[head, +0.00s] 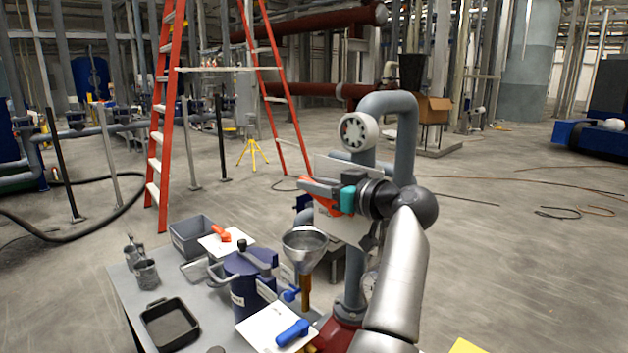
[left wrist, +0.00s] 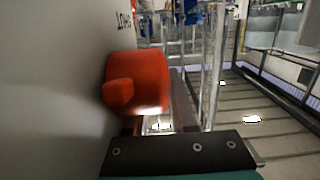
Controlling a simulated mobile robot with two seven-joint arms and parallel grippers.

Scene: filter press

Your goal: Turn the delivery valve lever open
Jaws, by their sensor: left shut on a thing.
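An orange-red lever (head: 318,187) sits in front of a white plate (head: 348,166) on the grey upright pipe; I take it for the delivery valve lever. My left gripper (head: 335,194), with a teal part, is at this lever and shut on it; its contact is partly hidden. In the left wrist view the orange-red lever (left wrist: 138,82) stands beside a pale plate (left wrist: 60,90) with cut-off lettering. The dark edge of my left gripper (left wrist: 185,153) lies just below it. My right gripper is out of view.
A round gauge (head: 358,131) is above on the bent grey pipe (head: 405,135). Below is a grey table (head: 118,275) with a metal funnel (head: 304,242), a blue vessel (head: 245,290), a black tray (head: 170,323) and a grey bin (head: 190,237). A red ladder (head: 165,120) stands behind.

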